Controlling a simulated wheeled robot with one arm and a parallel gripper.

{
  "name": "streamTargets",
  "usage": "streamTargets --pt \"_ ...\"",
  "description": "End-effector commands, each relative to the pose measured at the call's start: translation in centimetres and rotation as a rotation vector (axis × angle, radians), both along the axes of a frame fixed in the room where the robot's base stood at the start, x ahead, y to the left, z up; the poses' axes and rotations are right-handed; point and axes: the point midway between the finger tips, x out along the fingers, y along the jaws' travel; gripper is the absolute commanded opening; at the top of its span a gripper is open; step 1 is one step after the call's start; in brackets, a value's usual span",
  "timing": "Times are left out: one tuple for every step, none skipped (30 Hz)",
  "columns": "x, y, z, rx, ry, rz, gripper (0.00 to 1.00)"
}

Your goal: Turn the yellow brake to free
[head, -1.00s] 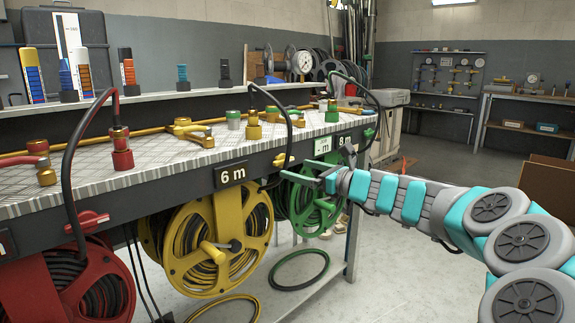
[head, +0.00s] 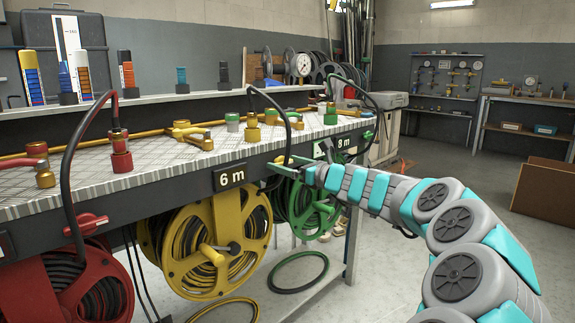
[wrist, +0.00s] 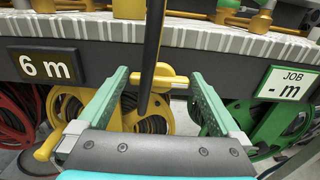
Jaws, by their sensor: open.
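The yellow brake (wrist: 172,81) is a small lever on the front rail of the bench, above the yellow reel (head: 212,240). In the wrist view its handle lies sideways, pointing right from a rounded hub. A black hose hangs in front of its left part and hides some of it. My gripper (wrist: 158,77) is open, with one green finger to the left of the brake and one to the right. The fingers are apart from it in the picture; I cannot tell how far they reach in depth. In the head view my gripper (head: 288,165) is at the rail, right of the 6 m sign (head: 231,176).
The red reel (head: 80,285) hangs at the left, with a red brake (head: 87,222) above it. The green reel (head: 318,210) is at the right, under the JOB sign (wrist: 284,83). Black hoses loop down from the bench top.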

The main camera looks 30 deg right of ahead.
Motion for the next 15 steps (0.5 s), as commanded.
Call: streamTargets --pt "-0.01 -0.01 0.00 0.000 0.000 0.000 1.00" --pt "-0.02 -0.02 -0.01 0.000 0.000 0.000 0.99" --pt "-0.02 -0.02 -0.01 0.000 0.000 0.000 0.94" --pt "-0.02 -0.02 -0.01 0.000 0.000 0.000 0.91" --pt "-0.01 -0.03 -0.02 0.000 0.000 0.000 0.88" --pt "-0.02 -0.02 -0.02 0.000 0.000 0.000 0.83" --pt "-0.02 -0.02 -0.02 0.000 0.000 0.000 0.80" --pt "-0.02 -0.02 -0.03 0.000 0.000 0.000 0.76" --pt "-0.02 -0.03 -0.03 0.000 0.000 0.000 0.72" --pt "-0.02 -0.02 -0.03 0.000 0.000 0.000 0.69" --pt "-0.02 -0.02 -0.04 0.000 0.000 0.000 0.65" --pt "-0.02 -0.02 -0.04 0.000 0.000 0.000 0.61" --pt "-0.02 -0.02 -0.04 0.000 0.001 0.000 0.57" --pt "-0.02 -0.02 -0.04 0.000 0.001 0.000 0.54" --pt "-0.02 -0.02 -0.04 0.000 0.001 0.000 0.49"
